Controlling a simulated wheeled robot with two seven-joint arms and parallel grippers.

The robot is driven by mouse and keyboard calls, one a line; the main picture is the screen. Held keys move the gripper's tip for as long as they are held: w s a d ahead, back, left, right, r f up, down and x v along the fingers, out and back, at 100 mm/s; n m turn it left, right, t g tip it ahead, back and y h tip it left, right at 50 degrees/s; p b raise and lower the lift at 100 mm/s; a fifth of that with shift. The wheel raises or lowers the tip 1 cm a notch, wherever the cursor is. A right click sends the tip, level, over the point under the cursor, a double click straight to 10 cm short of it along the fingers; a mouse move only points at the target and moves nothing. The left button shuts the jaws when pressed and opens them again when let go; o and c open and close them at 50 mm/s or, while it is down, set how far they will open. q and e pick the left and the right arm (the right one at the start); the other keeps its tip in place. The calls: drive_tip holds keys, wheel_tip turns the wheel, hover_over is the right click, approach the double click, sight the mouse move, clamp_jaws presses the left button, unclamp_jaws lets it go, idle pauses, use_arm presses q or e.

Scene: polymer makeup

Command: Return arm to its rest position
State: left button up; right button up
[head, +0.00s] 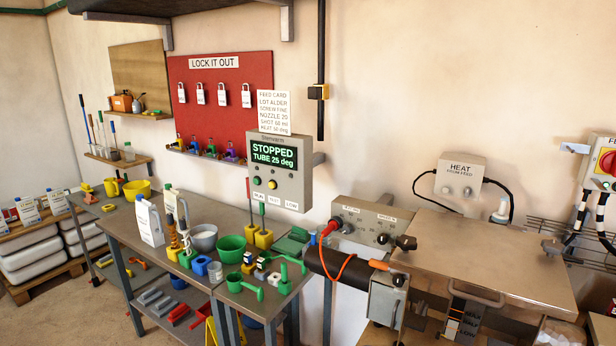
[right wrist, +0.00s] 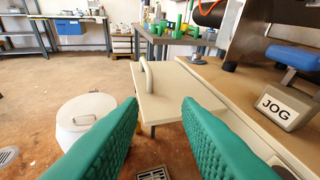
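My right gripper (right wrist: 162,104) shows in the right wrist view as two green ridged finger pads. They stand well apart with nothing held between them. Beyond them is a pale panel with a curved grey handle (right wrist: 147,76); I cannot tell its distance from the fingertips. Neither arm shows in the head view, and my left gripper is in neither view.
In the right wrist view, a white lidded bin (right wrist: 88,118) stands on the floor at left. A JOG box (right wrist: 283,102) sits on the counter at right. The head view shows a cluttered bench, a STOPPED display (head: 274,154) and a bare metal top (head: 480,258).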

drive_tip(key=s+a+r+m+h, duration=0.2)
drive_tip(key=a+m+h, duration=0.2)
drive_tip(key=a+h, duration=0.25)
drive_tip(key=s+r+m+g+h, duration=0.15)
drive_tip(key=s+g, duration=0.25)
drive_tip(key=s, duration=0.5)
drive_tip(key=s+r+m+g+h, duration=0.1)
drive_tip(key=s+r+m+g, duration=0.15)
drive_tip(key=s, duration=0.55)
wheel_tip(320, 180, down, 26)
drive_tip(key=n+g+b, duration=0.1)
drive_tip(key=g+b, duration=0.1)
drive_tip(key=s+d+f+g+b, duration=0.1)
drive_tip(key=s+d+f, duration=0.1)
drive_tip(key=s+f, duration=1.5)
wheel_tip(320, 180, down, 3)
drive_tip(key=shift+s+d+r+b, duration=0.1)
drive_tip(key=shift+s+d+b, duration=0.15)
drive_tip(key=shift+b, duration=0.15)
